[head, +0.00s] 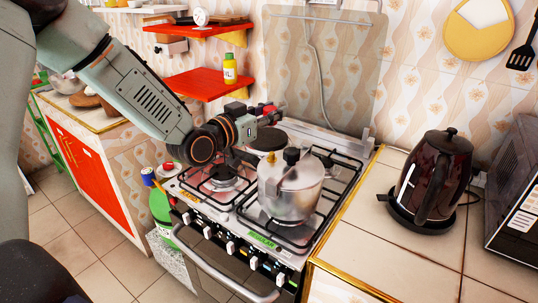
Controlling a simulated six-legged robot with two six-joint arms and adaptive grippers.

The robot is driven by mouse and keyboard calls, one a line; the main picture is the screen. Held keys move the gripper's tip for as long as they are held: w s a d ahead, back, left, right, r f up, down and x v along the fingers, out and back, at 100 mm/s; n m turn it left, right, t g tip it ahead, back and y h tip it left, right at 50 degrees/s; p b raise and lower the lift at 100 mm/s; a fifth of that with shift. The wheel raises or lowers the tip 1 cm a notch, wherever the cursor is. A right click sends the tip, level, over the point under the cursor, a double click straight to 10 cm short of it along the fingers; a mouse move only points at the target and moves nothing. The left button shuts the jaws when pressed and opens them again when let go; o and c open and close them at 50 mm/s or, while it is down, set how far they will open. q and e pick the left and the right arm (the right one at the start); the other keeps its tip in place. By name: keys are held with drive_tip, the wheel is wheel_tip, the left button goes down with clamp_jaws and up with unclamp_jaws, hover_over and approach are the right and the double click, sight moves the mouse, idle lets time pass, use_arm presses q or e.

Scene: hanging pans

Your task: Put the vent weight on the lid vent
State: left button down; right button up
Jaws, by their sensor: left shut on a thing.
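A silvery pressure cooker (289,190) stands upright on a front burner of the gas stove. Its metal lid (300,174) carries a black knob (291,156); the lid vent is too small to make out surely. My left gripper (272,113) is up and behind the cooker, to the left of its knob, pointing right and away. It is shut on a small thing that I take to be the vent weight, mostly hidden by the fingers. The gripper is apart from the cooker. My right gripper is not in view.
A dark kettle (436,180) stands on the tiled counter (365,232) at right, beside a microwave (515,205). A raised glass stove cover (345,75) stands behind the burners. Red shelves (205,82) with a yellow bottle (229,70) are at back left.

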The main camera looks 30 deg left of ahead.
sight(273, 153)
use_arm(q)
drive_tip(key=f, duration=0.1)
drive_tip(key=d+f, duration=0.1)
drive_tip(key=f, duration=0.1)
drive_tip(key=shift+s+f+b, duration=0.1)
drive_tip(key=shift+f+b, duration=0.15)
drive_tip(key=shift+b, duration=0.05)
drive_tip(key=f, duration=0.3)
drive_tip(key=f+b, duration=0.1)
drive_tip(key=f, duration=0.1)
drive_tip(key=shift+a+f, duration=0.2)
drive_tip(key=shift+a, duration=0.15)
drive_tip(key=shift+d+f, duration=0.3)
drive_tip(key=shift+f, duration=0.1)
drive_tip(key=shift+w+a+f, duration=0.1)
drive_tip(key=shift+w+a, duration=0.1)
drive_tip(key=shift+w, duration=0.05)
drive_tip(key=c, duration=1.4)
unclamp_jaws()
drive_tip(key=shift+a, duration=0.1)
drive_tip(key=shift+o, duration=0.5)
drive_tip(key=shift+s, duration=0.15)
drive_tip(key=shift+d, duration=0.2)
